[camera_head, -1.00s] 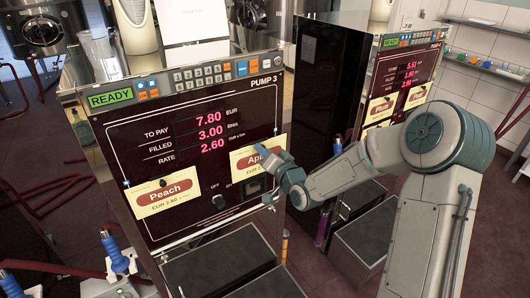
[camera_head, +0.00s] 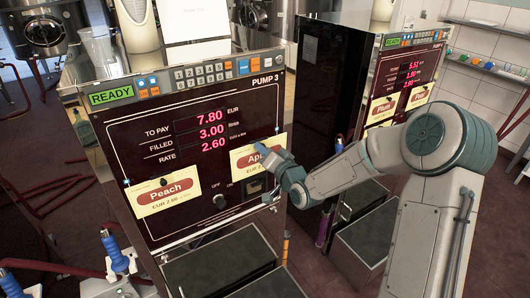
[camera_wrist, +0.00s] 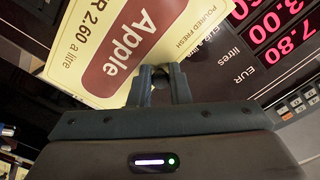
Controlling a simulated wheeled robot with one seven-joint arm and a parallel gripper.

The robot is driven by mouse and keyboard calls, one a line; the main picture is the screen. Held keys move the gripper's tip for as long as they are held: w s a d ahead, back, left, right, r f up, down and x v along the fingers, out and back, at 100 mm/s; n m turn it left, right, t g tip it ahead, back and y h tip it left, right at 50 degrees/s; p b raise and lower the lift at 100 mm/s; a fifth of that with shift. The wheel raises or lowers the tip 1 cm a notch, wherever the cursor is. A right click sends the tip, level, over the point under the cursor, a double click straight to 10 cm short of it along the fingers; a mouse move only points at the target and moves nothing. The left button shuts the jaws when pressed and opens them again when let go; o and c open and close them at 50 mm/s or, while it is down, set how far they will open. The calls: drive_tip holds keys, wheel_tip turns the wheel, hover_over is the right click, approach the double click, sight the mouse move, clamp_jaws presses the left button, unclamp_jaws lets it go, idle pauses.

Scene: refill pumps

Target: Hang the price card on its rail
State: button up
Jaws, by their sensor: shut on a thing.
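The yellow Apple price card (camera_head: 245,161) is at the right side of the Pump 3 front, below the red digits. It fills the upper part of the wrist view (camera_wrist: 75,50), where its text reads sideways. My gripper (camera_head: 279,160) is at the card's right side and is shut on its edge, with both fingertips (camera_wrist: 160,82) at the card in the wrist view. Part of the card is hidden by my gripper in the head view. Whether the card touches the pump front or a rail, I cannot tell.
A second pump (camera_head: 408,75) with Plum and another card stands at the right. Dark steps (camera_head: 215,265) sit below.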

drive_tip(key=shift+b+x, duration=0.55)
drive_tip(key=shift+x, duration=0.7)
idle(0.5)
drive_tip(key=shift+f+b, duration=0.85)
drive_tip(key=shift+b, duration=0.25)
drive_tip(key=o, duration=0.9)
drive_tip(key=shift+s+d, duration=0.1)
